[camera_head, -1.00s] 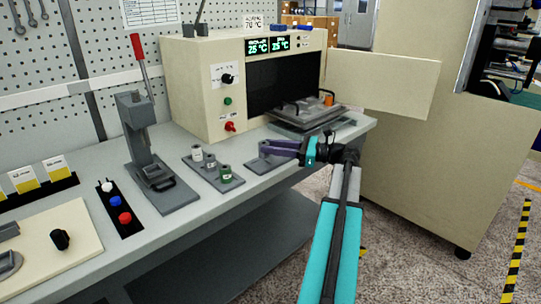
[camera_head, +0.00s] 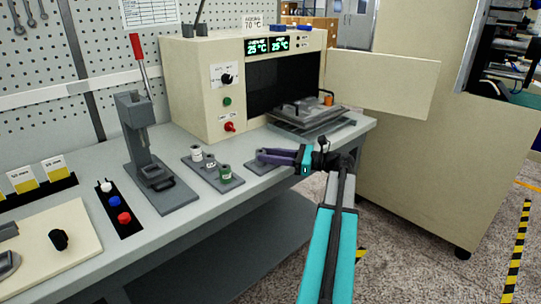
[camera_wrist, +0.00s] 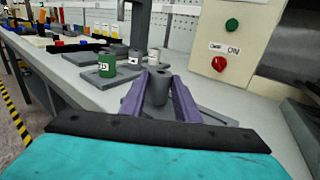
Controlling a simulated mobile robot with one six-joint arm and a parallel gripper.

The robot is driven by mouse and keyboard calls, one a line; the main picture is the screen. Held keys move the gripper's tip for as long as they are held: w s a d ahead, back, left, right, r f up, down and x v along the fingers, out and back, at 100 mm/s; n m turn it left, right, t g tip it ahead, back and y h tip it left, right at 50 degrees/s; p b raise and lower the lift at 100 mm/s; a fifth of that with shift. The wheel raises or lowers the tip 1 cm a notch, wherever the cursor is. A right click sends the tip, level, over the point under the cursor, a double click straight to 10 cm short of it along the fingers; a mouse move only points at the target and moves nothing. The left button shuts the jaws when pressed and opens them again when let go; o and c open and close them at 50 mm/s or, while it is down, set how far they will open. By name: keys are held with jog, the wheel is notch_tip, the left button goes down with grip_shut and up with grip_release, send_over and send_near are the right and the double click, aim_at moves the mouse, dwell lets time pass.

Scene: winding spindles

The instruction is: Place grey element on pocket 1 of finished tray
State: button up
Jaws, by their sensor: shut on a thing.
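The grey element (camera_wrist: 158,88) is a small grey cylinder between the two purple fingers of my gripper (camera_wrist: 160,92) in the wrist view. My gripper (camera_head: 262,156) is shut on it, low over a flat grey tray (camera_head: 254,168) on the bench in the head view. Whether the element touches this tray cannot be told; the fingers hide most of it. No label shows which tray is the finished one.
A lever press (camera_head: 142,140) with a red handle stands left of the trays. A cream oven (camera_head: 205,80) with its door open stands behind, a metal fixture (camera_head: 305,113) at its mouth. Colored knobs (camera_head: 121,212) are farther left. The bench's front edge is close to my gripper.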

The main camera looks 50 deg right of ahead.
jog(key=shift+f, duration=0.1)
jog(key=o, duration=1)
jog(key=shift+o, duration=0.2)
jog(key=shift+s+d, duration=0.3)
jog(key=shift+s, duration=0.2)
jog(key=v, duration=1.1)
jog(key=shift+a, duration=0.1)
